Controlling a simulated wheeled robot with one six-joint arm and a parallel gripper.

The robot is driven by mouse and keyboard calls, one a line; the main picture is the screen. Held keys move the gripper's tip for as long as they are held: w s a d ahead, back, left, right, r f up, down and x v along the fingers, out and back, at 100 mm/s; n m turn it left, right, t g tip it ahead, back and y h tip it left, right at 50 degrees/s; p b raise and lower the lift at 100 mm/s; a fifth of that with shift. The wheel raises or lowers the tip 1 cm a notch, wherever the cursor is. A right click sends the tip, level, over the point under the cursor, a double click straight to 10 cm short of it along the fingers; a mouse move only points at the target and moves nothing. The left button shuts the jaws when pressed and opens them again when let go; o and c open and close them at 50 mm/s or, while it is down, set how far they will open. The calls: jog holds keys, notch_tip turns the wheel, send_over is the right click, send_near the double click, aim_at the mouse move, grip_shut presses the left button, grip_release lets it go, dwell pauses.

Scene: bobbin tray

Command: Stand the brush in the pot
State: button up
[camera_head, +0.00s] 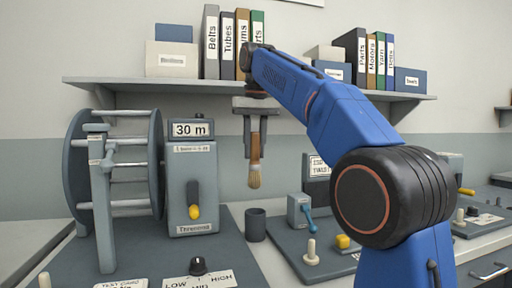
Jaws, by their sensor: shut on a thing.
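The brush (254,168) has a brown wooden handle and pale bristles. It hangs upright, bristles down, in my gripper (255,125). My gripper is shut on the upper part of its handle. The pot (255,225) is a small dark grey cylinder on the bench, below the brush. The brush's bristle tip is above the pot's rim and apart from it. The pot's inside is barely visible from here.
Left of the pot stand a grey winding machine (190,180) with a yellow-tipped lever and a large reel (115,165). Right of it are a small box with a blue lever (300,212) and a cream peg (311,252). A shelf (130,84) with binders runs behind.

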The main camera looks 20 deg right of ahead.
aim_at(255, 186)
jog(key=shift+f, duration=5.85)
jog(key=o, duration=1.1)
jog(key=r, duration=0.4)
jog(key=s+r, duration=0.1)
jog(key=r, duration=0.7)
jog(key=shift+s, duration=0.25)
jog(key=shift+s+f, duration=0.1)
